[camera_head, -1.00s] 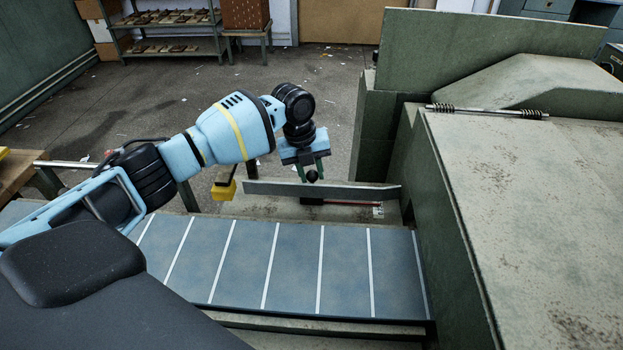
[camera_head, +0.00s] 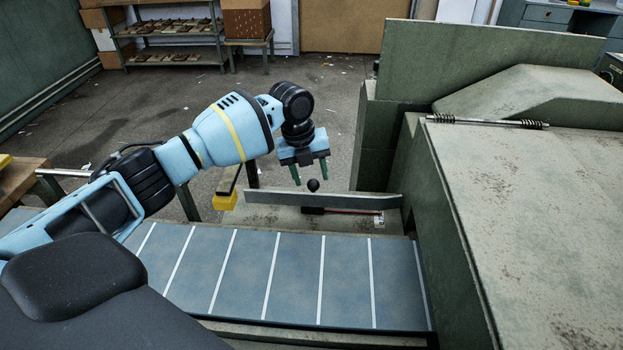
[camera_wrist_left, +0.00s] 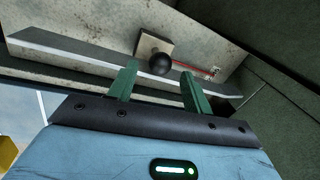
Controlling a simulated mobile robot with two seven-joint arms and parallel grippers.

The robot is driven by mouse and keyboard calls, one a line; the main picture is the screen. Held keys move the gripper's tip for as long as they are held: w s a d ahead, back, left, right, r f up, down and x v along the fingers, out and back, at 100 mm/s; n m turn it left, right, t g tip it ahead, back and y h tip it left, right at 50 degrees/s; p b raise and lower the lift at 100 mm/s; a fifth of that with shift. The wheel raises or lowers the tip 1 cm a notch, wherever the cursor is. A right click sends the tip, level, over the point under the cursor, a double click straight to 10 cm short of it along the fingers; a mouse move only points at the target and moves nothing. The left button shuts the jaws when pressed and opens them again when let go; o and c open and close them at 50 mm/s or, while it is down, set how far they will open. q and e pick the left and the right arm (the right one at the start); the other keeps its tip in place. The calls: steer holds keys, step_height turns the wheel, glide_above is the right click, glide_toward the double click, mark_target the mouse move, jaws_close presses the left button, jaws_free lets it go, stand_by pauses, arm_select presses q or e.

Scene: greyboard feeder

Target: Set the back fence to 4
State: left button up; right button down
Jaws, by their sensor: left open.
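The back fence (camera_head: 345,202) is a long grey metal strip beyond the blue striped table. A round black knob (camera_head: 313,185) stands beside it on a small block, which shows pale in the left wrist view (camera_wrist_left: 148,44). A red strip (camera_head: 350,211) runs right from the block to a small white label (camera_head: 379,218); I cannot read any number. My left gripper (camera_head: 311,180) is open, its green fingers apart above the knob. In the left wrist view the knob (camera_wrist_left: 159,64) shows just beyond the empty gap between the fingertips. My right gripper is not in view.
The blue table (camera_head: 250,270) with white lines lies in front of the fence. A big green machine housing (camera_head: 540,210) closes off the right side. Open floor lies behind.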

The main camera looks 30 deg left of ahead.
arm_select(q)
steer(key=r, duration=0.3)
steer(key=a+r, duration=0.1)
steer(key=r, duration=0.1)
steer(key=shift+s, duration=0.3)
steer(key=shift+d, duration=0.1)
